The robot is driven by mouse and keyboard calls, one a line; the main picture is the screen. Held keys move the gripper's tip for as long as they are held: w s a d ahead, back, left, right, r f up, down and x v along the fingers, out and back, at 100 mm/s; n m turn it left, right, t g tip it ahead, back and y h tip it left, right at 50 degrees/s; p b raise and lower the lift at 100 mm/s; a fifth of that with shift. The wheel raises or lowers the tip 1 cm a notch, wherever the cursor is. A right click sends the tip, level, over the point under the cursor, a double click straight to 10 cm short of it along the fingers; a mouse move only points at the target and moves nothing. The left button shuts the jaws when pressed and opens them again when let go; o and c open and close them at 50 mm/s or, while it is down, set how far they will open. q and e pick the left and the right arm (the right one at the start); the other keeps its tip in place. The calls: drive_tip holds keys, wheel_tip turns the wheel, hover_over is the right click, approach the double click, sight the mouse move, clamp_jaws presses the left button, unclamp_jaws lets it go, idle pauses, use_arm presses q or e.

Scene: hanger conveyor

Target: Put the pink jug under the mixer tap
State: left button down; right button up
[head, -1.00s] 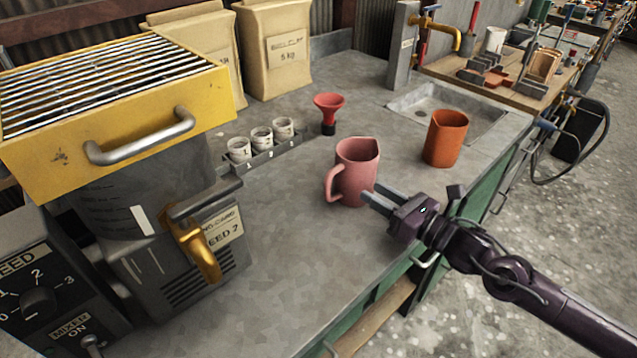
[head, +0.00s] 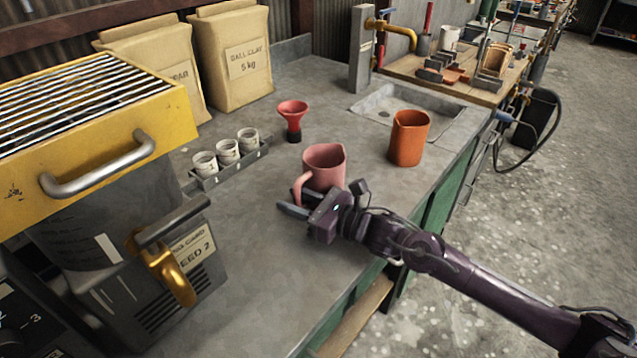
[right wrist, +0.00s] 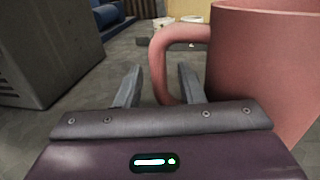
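The pink jug (head: 326,167) stands upright on the grey bench, its handle on the left side. It also shows at the right of the right wrist view (right wrist: 262,70). My right gripper (head: 293,198) is low at the jug's near side by the handle. In the right wrist view the gripper (right wrist: 159,82) is open, with the jug's handle (right wrist: 160,62) between its two fingers and a gap on both sides. The mixer (head: 110,230) stands at the left, with its yellow tap (head: 172,278) low on its front. My left gripper is not in view.
An orange jug (head: 408,140) stands right of the pink jug, by the sink (head: 425,108). A red funnel (head: 292,118) and a rack (head: 232,169) of white cups stand behind. Bench between jug and mixer is clear. Clay bags (head: 235,60) stand at the back.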

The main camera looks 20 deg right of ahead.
drive_tip(key=shift+c, duration=0.3)
clamp_jaws()
drive_tip(key=shift+r, duration=0.1)
wheel_tip(320, 180, up, 20)
drive_tip(key=b, duration=0.1)
idle(0.4)
